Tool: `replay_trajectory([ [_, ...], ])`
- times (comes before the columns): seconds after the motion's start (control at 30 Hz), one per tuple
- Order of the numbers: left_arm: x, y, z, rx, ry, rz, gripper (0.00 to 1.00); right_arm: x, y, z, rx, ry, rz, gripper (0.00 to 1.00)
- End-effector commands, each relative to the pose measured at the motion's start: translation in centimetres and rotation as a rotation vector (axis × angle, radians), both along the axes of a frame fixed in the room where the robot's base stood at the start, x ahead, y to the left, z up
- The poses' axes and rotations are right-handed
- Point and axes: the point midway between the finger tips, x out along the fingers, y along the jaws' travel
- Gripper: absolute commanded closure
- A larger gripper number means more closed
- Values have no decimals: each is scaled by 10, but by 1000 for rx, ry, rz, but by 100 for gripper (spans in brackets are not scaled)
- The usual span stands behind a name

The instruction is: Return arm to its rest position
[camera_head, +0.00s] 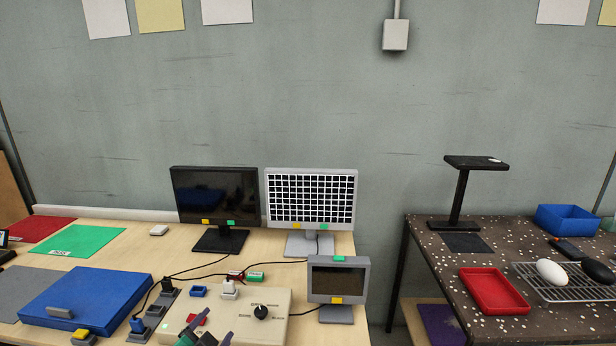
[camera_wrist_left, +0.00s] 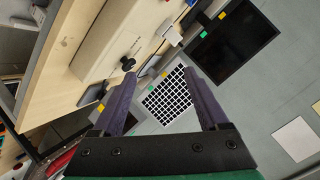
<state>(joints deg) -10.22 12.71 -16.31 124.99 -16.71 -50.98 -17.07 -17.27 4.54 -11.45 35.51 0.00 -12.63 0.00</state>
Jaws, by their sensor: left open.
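My left gripper (camera_head: 208,331) shows at the bottom edge of the head view, in front of the beige control box (camera_head: 272,304). Its purple fingers are apart. In the left wrist view my gripper (camera_wrist_left: 160,74) is open, with nothing between the fingers. Beyond them are the grid-pattern monitor (camera_wrist_left: 167,96) and the control box (camera_wrist_left: 120,38). Most of my left arm is hidden below the head view's frame. My right gripper is not in view.
A blue slab (camera_head: 85,298) and a dark power strip (camera_head: 155,314) with plugs lie left of the control box. A small monitor (camera_head: 338,279), black monitor (camera_head: 214,196) and grid monitor (camera_head: 311,199) stand on the table. A speckled table (camera_head: 440,262) is at right, beyond a gap.

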Motion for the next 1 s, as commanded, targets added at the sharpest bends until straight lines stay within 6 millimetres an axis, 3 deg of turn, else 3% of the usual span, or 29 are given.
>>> replay_trajectory([
  [0.03,-22,8,-24,-74,107,58,23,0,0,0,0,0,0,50],
  [0.1,-52,17,-51,-158,242,132,23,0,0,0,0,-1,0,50],
  [0.2,-92,24,-79,-253,403,222,23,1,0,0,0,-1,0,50],
  [0.5,-203,31,-124,-429,794,443,23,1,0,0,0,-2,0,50],
  [0.53,-210,30,-129,-437,822,459,23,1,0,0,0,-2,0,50],
  [0.77,-197,28,-214,-419,848,457,23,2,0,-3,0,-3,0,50],
  [1.0,-214,29,-324,-401,896,461,23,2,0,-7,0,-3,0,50],
])
